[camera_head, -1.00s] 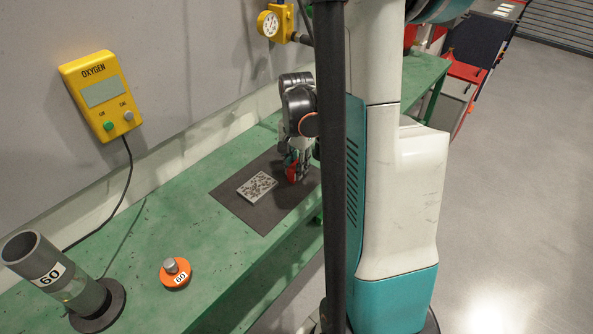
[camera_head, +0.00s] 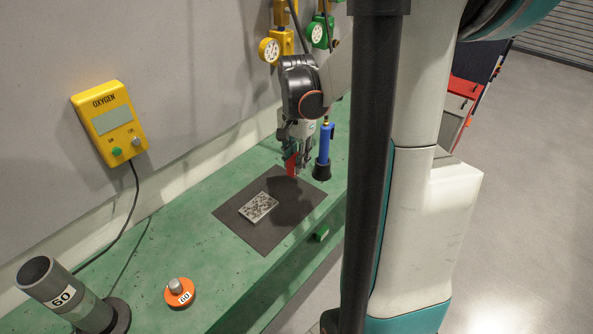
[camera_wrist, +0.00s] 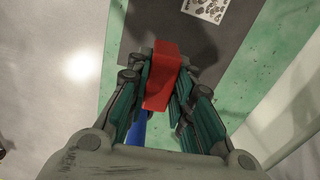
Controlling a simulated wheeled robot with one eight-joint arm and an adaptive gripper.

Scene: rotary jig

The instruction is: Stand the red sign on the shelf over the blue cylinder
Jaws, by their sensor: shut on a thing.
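The red sign (camera_wrist: 162,75) is clamped between the fingers of my gripper (camera_wrist: 160,88) in the wrist view. In the head view the sign (camera_head: 291,164) is partly hidden by the fingers of my gripper (camera_head: 298,150), above the far end of the dark mat. The blue cylinder (camera_head: 324,142) stands upright in a dark base, just right of my gripper. A bit of the blue cylinder (camera_wrist: 137,131) shows behind the fingers in the wrist view. I cannot make out the shelf in either view.
The dark mat (camera_head: 243,232) holds a speckled plate (camera_head: 259,207) on the green bench (camera_head: 140,257). A grey tube (camera_head: 66,294) and an orange weight (camera_head: 180,293) stand at the near end. Yellow (camera_head: 272,48) and green (camera_head: 317,33) gauges hang on the wall.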

